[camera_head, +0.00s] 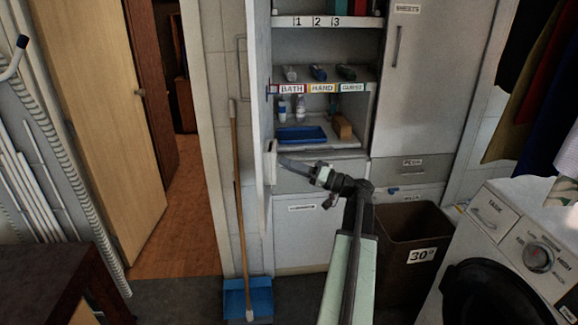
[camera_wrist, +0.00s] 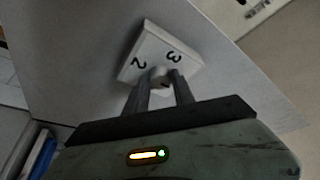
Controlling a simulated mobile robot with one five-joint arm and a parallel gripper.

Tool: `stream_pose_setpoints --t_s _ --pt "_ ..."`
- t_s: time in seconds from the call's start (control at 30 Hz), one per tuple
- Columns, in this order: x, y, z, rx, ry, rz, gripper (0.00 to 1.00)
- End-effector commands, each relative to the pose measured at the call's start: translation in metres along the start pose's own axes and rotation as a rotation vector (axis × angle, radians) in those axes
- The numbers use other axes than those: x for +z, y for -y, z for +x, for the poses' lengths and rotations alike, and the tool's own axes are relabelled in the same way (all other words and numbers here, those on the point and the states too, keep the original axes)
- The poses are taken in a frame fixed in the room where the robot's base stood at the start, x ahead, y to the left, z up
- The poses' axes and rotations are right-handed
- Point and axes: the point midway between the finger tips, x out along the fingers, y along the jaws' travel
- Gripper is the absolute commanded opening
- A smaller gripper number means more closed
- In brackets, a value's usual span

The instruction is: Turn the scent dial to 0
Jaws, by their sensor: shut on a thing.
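The scent dial (camera_wrist: 152,45) is a small white square plate with a grey knob (camera_wrist: 158,73) at its middle. The digits 2 and 3 show on the plate; another mark beside the knob is partly hidden by my fingers, and no 0 can be seen. In the head view the dial (camera_head: 270,150) sits on the pale panel at the cabinet's left side. My gripper (camera_wrist: 161,82) is shut on the knob, one finger on either side. In the head view my gripper (camera_head: 281,161) reaches left to the dial. The knob's pointing direction cannot be told.
The cabinet has labelled shelves (camera_head: 310,88) with bottles and a blue tray (camera_head: 301,134). A broom (camera_head: 239,200) stands over a blue dustpan (camera_head: 247,298) at left. A brown bin (camera_head: 408,235) and a washing machine (camera_head: 500,250) stand at right.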

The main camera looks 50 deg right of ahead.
Motion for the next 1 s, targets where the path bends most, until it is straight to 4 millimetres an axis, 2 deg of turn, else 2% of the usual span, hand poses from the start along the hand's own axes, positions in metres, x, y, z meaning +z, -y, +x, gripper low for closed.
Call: stream_pose_setpoints --t_s 0.07,0.1,0.17,0.2,0.53,0.8,1.0 --pt "0.002 0.000 0.000 0.000 0.006 -0.001 0.00" --pt "0.002 0.000 0.000 0.000 0.006 -0.001 0.33" --pt "0.002 0.000 0.000 0.000 0.005 0.000 0.49" --pt "0.002 0.000 0.000 0.000 0.004 0.000 0.52" --pt "0.001 -0.001 -0.005 0.001 0.001 0.000 0.52" --pt "0.002 -0.002 -0.055 0.002 0.000 -0.001 0.52" --pt "0.002 -0.001 -0.077 0.000 0.003 0.001 0.52"
